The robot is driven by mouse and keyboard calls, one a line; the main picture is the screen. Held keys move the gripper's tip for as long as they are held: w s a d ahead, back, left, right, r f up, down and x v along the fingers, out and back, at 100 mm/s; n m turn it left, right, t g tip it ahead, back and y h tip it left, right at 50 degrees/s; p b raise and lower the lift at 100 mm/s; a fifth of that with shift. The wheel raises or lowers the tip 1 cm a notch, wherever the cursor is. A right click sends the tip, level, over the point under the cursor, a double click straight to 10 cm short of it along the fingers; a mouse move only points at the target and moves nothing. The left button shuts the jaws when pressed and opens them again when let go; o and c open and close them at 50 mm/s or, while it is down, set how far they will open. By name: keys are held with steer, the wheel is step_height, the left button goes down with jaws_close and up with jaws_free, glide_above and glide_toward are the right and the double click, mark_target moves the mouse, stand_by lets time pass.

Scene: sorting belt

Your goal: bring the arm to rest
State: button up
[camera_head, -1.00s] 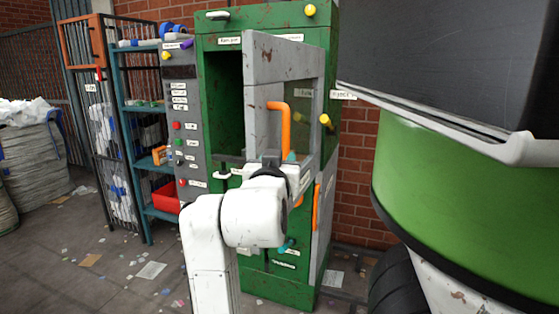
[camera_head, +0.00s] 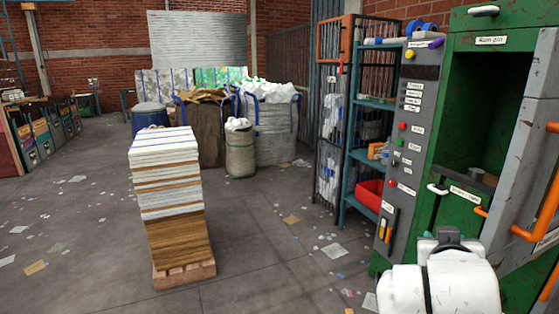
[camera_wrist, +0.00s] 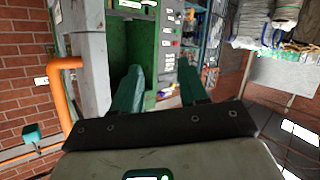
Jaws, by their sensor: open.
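My gripper (camera_wrist: 162,84) shows in the wrist view with its two teal fingers spread apart and nothing between them. In the head view my white arm is at the lower right, in front of the green machine (camera_head: 470,115); the fingers cannot be made out there. The machine's front has a dark open chamber, and its grey door (camera_head: 525,165) with an orange handle stands open at the right edge. In the wrist view the door's orange handle (camera_wrist: 62,95) is left of the fingers.
A grey control panel (camera_head: 407,125) and a blue shelf with a red bin (camera_head: 370,194) stand left of the machine. A stacked pallet (camera_head: 185,272) stands on the floor, with filled sacks (camera_head: 268,130) behind it. Open floor with scattered scraps lies between.

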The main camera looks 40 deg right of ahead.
steer(key=w+a+f+n+y, duration=0.2)
steer(key=a+f+n+y, duration=0.15)
steer(key=a+f, duration=0.45)
steer(key=w+a+f+n+y, duration=0.25)
steer(key=a+f+y, duration=0.2)
steer(key=f, duration=0.75)
steer(key=s+a+f+n+g+y, duration=0.1)
steer(key=s+a+f+n+y, duration=0.1)
steer(key=s+a+f, duration=0.2)
steer(key=s+a+f+n+g+y, duration=0.2)
steer(key=s+a+f, duration=0.3)
steer(key=a+f, duration=0.5)
steer(key=shift+s+a+n+g+y, duration=0.25)
steer(key=shift+a+n+g+y, duration=0.05)
steer(key=shift+a+n+y, duration=0.35)
steer(key=shift+d, duration=0.15)
